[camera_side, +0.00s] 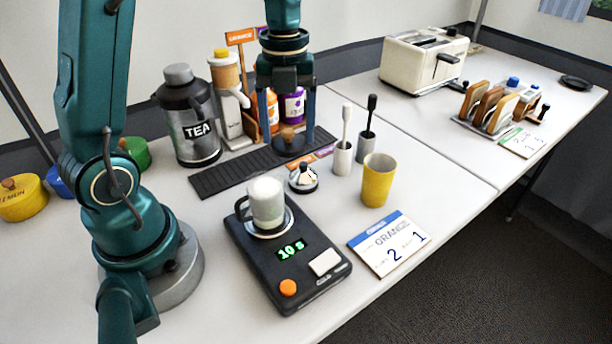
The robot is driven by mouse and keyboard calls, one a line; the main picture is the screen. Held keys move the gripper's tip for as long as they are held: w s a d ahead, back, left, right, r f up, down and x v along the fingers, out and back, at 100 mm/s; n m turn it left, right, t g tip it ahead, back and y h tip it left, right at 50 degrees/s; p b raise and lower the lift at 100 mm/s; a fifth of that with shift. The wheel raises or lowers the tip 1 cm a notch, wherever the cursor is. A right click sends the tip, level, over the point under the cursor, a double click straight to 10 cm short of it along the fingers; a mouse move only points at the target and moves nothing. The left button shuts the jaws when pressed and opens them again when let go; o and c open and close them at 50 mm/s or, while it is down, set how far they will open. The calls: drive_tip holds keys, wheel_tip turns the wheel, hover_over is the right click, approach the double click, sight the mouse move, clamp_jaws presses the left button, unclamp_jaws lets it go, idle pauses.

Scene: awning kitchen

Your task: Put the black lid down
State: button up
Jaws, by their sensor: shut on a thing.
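My gripper (289,133) points straight down over the dark slatted mat (222,179). Its fingers are shut on the wooden knob of the black lid (291,149), a dark round disc. The lid is level and low over the right part of the mat. I cannot tell whether it touches the mat. The fingers hide part of the knob and lid.
The tea urn (190,125) and dispenser (229,100) stand left. Brush holders (343,158) and a yellow cup (378,181) stand right.

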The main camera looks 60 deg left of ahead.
hover_over(339, 216)
wheel_tip(339, 216, down, 7)
drive_tip(key=shift+r, duration=0.15)
drive_tip(key=shift+f, duration=2.05)
drive_tip(key=shift+f, duration=0.15)
drive_tip(key=o, duration=1.2)
drive_tip(key=shift+o, duration=0.2)
